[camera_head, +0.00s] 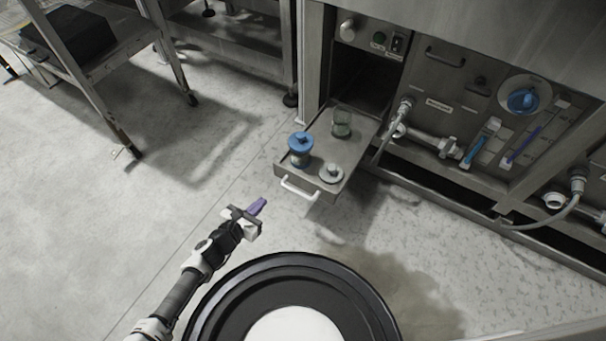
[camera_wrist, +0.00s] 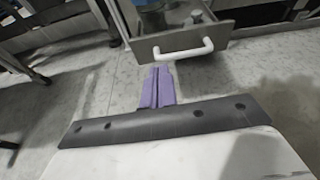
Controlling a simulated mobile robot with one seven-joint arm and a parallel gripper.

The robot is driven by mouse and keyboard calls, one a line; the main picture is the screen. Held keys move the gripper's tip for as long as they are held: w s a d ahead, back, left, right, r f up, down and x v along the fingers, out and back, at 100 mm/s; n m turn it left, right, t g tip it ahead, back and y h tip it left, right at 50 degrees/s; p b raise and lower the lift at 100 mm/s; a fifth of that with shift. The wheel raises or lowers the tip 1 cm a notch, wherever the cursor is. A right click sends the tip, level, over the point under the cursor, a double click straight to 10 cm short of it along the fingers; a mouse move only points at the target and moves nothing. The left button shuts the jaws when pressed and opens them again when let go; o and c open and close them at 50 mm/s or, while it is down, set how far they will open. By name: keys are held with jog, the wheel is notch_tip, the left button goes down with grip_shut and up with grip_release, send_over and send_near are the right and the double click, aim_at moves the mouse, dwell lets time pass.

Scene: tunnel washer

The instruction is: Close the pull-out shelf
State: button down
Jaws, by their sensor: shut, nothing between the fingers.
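The pull-out shelf (camera_head: 315,155) stands out from the washer's front, drawn forward from a dark opening. A white bar handle (camera_head: 299,188) is on its front panel. My gripper (camera_head: 258,206) has purple fingers and is shut and empty. It is in front of the shelf, lower left of the handle and apart from it. In the wrist view, the purple fingers (camera_wrist: 158,86) point toward the front panel (camera_wrist: 185,42), below the white handle (camera_wrist: 183,50).
The washer front (camera_head: 460,95) carries a blue dial (camera_head: 522,100), blue and purple valve levers, pipes and a hose right of the shelf. A metal table (camera_head: 110,65) stands at the upper left. The floor (camera_head: 190,150) between is clear.

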jog(key=f, duration=0.1)
jog(key=b, duration=0.1)
send_near(291, 173)
jog(key=x, duration=0.5)
jog(key=shift+f, duration=0.3)
jog(key=shift+w+d, duration=0.4)
jog(key=shift+w, duration=0.2)
